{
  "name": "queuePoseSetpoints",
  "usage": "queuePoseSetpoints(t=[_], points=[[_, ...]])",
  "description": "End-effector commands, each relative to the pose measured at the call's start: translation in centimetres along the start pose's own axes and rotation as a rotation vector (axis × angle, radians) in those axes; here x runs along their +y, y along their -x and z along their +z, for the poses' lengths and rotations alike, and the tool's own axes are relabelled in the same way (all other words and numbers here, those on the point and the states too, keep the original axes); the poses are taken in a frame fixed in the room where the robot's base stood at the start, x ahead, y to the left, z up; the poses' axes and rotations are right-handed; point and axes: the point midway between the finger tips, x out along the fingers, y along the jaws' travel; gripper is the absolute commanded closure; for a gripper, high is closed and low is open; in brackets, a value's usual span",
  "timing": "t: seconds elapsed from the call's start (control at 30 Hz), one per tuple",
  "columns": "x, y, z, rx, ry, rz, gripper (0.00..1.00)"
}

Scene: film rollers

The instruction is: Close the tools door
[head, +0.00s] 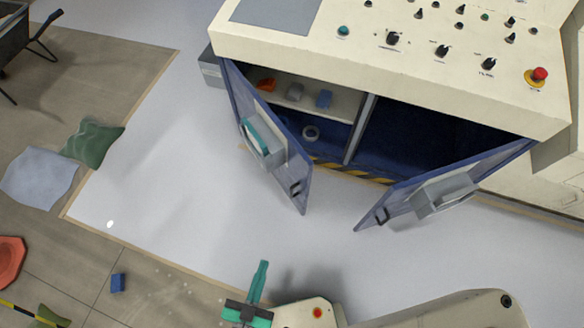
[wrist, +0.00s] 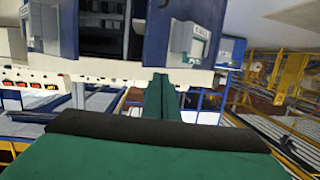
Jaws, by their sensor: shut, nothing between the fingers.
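A cream control cabinet has two blue doors, both standing open towards me in the head view. The left door (head: 295,172) has a grey box with a teal part on its inner face and a small dark handle near its free edge. The right door (head: 400,195) also has a grey box and a dark handle. I cannot tell which one is the tools door. My gripper (head: 262,268) is shut and empty, below the left door and apart from both doors. Its green fingers (wrist: 160,105) show in the wrist view, pointing towards blue and white cabinet-like shapes.
The cabinet's shelf (head: 345,103) holds an orange, a grey and a blue item, with a ring (head: 311,133) below. A red emergency button (head: 540,74) sits on the top panel. Cushions (head: 93,143) lie at left. The pale floor before the doors is clear.

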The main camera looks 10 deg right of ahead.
Motion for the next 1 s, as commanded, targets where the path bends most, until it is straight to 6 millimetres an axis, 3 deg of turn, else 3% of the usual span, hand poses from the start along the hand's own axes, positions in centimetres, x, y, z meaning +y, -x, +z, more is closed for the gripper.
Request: queuePoseSetpoints(t=[0.23, 0.6, 0.8, 1.0], points=[[-4.2, -3.1, 2.6, 0.031, -0.043, 0.172, 1.00], [-9.2, -11.2, 3.1, 0.100, -0.075, 0.408, 1.00], [-10.3, -16.8, 2.1, 0.143, -0.076, 0.534, 1.00], [-10.1, -22.1, 0.7, 0.182, -0.065, 0.646, 1.00]])
